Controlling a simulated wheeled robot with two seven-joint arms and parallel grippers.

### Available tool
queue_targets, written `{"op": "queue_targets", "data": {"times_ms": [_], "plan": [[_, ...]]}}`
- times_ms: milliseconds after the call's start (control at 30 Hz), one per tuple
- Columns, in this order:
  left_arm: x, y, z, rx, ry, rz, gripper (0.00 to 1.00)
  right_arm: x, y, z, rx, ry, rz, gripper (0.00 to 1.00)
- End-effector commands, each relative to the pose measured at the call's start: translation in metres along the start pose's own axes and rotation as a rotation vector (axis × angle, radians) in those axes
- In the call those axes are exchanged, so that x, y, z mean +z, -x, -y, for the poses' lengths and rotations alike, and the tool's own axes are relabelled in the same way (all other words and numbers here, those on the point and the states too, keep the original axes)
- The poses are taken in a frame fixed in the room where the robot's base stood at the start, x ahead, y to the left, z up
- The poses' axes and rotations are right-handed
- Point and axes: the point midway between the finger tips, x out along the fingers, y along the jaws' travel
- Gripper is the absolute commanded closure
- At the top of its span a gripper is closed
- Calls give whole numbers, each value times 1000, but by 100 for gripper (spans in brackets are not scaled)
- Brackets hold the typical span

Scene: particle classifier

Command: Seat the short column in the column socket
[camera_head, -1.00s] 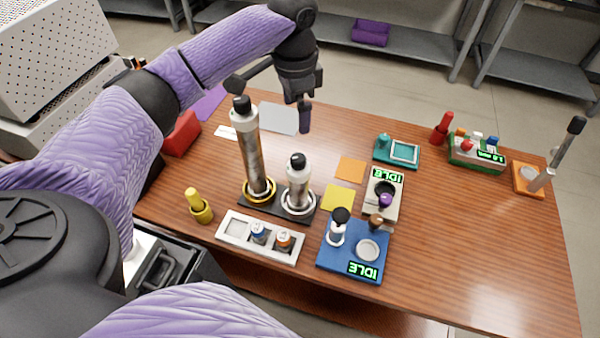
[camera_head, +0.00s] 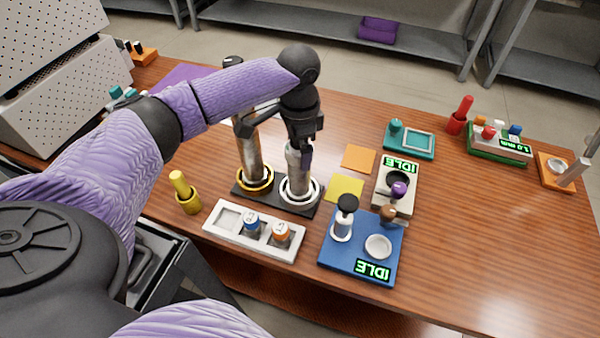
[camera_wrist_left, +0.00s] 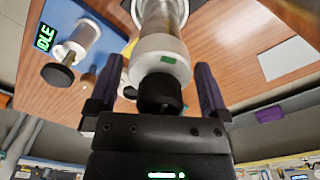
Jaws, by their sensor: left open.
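The short column (camera_head: 298,166) stands on the black base plate (camera_head: 276,201), inside the white ring (camera_head: 300,201). Its foot is partly hidden by the ring, so I cannot tell how deep it sits. The tall column (camera_head: 249,155) stands beside it in the yellow ring. My left gripper (camera_head: 288,143) is over the top of the short column, with its fingers apart. In the left wrist view, the short column (camera_wrist_left: 160,52) and its black cap (camera_wrist_left: 160,95) lie between the open fingers, with gaps on both sides. My right gripper is not in view.
A white tray (camera_head: 214,234) with two small vials lies in front of the columns. A blue IDLE device (camera_head: 340,257) and a grey IDLE device (camera_head: 407,205) stand to the right. A yellow holder (camera_head: 189,203) is at left. The right of the table has free room.

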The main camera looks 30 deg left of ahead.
Motion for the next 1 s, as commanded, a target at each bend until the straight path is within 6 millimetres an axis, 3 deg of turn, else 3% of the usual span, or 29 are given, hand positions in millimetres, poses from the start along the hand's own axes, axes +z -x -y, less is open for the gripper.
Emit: {"op": "queue_targets", "data": {"times_ms": [133, 600, 1000], "plan": [[0, 2, 0, -1, 0, -1, 0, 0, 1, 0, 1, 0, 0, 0], [0, 2, 0, -1, 0, -1, 100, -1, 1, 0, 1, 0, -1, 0], [-1, 5, 0, -2, 0, -4, 100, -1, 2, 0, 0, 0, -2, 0]]}}
